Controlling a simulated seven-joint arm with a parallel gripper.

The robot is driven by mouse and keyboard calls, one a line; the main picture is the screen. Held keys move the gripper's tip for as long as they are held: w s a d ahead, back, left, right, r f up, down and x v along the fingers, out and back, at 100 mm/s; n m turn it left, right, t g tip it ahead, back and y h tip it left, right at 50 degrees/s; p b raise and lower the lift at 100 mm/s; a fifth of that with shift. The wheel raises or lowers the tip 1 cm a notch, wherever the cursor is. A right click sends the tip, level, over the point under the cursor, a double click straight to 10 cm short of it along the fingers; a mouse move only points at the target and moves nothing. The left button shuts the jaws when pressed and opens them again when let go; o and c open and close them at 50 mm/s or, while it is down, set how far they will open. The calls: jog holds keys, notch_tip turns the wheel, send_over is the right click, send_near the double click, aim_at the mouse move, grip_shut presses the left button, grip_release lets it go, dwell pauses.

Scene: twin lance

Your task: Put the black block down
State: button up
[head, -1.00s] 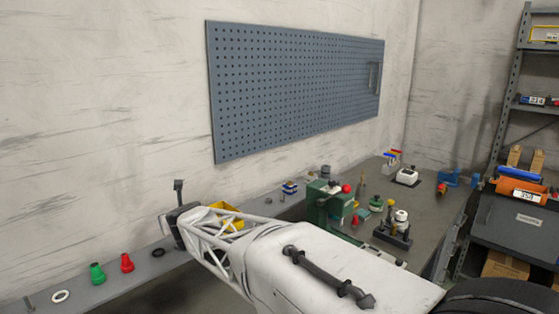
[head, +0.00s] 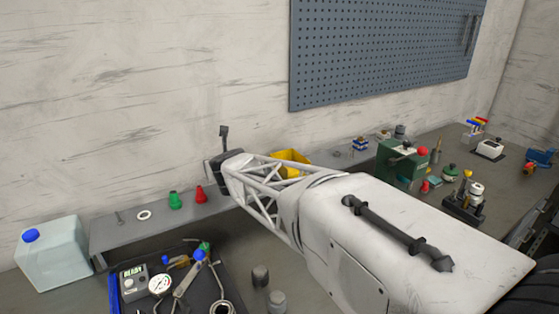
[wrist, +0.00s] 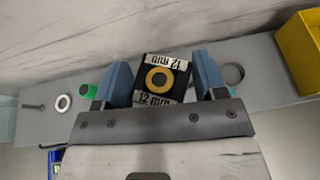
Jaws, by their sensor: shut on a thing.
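In the wrist view my gripper (wrist: 160,75) is shut on the black block (wrist: 180,77), its two blue fingers on either side. The block carries a brass-coloured ring on its face and white "12 mm" labels along two edges. Behind it lies the grey wall shelf (wrist: 35,122); I cannot tell whether the block touches the shelf or hangs above it. In the head view my gripper (head: 218,172) is over the shelf (head: 120,240), just right of a red part (head: 199,193). The block is hidden there.
On the shelf lie a white ring (head: 144,215), a green part (head: 175,201) and a yellow bin (head: 290,158). A dark ring (wrist: 233,73) lies close to the right finger in the wrist view.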

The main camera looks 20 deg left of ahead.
jog(key=shift+s, duration=0.1)
jog(key=s+a+f+n+g+y, duration=0.1)
jog(key=s+a+f, duration=0.15)
jog(key=s, duration=0.65)
jog(key=s+a+f, duration=0.2)
jog(key=s+a, duration=0.2)
jog(key=s, duration=0.5)
jog(key=s+a+f+n+g+y, duration=0.1)
jog(key=s+a+f, duration=0.15)
jog(key=s, duration=0.55)
jog(key=s+d+f+n+g, duration=0.1)
jog(key=s+f, duration=0.1)
jog(key=s, duration=1.3)
jog(key=s+d+f+n+g+y, duration=0.1)
jog(key=s+f+n, duration=0.1)
jog(key=s, duration=1.3)
jog(key=shift+d+g+y, duration=0.2)
jog(key=shift+g+y, duration=0.1)
jog(key=shift+g, duration=0.1)
jog(key=shift+f, duration=2.25)
